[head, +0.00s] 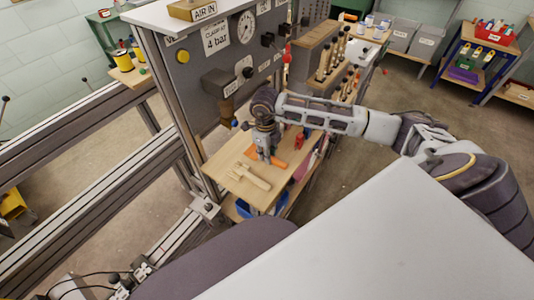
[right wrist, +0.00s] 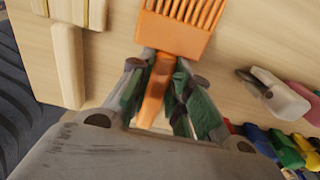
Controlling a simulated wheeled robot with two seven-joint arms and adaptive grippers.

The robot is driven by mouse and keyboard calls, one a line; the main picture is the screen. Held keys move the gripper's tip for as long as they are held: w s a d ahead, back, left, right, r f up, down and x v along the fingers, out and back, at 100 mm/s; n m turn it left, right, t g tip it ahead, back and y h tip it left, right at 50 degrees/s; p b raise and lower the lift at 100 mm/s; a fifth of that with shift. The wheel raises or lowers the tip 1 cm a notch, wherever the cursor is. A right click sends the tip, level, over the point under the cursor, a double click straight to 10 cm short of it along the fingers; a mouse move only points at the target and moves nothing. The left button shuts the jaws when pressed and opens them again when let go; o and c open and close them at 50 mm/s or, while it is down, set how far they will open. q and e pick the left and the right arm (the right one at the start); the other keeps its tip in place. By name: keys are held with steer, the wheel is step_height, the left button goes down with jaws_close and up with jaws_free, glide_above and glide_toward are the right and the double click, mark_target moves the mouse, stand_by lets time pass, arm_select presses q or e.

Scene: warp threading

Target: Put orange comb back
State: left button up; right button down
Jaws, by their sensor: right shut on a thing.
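The orange comb (right wrist: 175,35) lies at the top middle of the right wrist view, its teeth pointing away from my gripper. My right gripper (right wrist: 163,82) is shut on the comb's handle, with one finger on each side of it. In the head view the right gripper (head: 266,153) is low over the small wooden shelf (head: 222,160), and a bit of the orange comb (head: 278,162) shows beside it. I cannot tell whether the comb touches the shelf. My left gripper is not in view.
A pale wooden fork-like tool (head: 250,176) lies on the shelf to the left of the comb. Pliers with pale and pink handles (right wrist: 275,95) and several coloured handles (right wrist: 285,148) are to the right in the wrist view. A grey control panel (head: 205,70) rises behind the shelf.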

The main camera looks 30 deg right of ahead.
steer(key=shift+f, duration=0.25)
stand_by(0.3)
steer(key=c, duration=1.2)
jaws_free()
steer(key=shift+c, duration=0.2)
steer(key=o, duration=0.4)
steer(key=shift+r, duration=0.1)
steer(key=shift+s+d+r+p, duration=0.2)
steer(key=shift+s+r+p, duration=0.25)
steer(key=shift+r+p, duration=0.7)
steer(key=shift+s+d+r+p, duration=0.2)
steer(key=shift+s+r+p, duration=0.3)
steer(key=shift+r, duration=1.3)
steer(key=shift+s+d+r+p, duration=0.2)
steer(key=shift+s+r+p, duration=0.25)
steer(key=shift+r+p, duration=0.7)
steer(key=shift+r+b, duration=0.3)
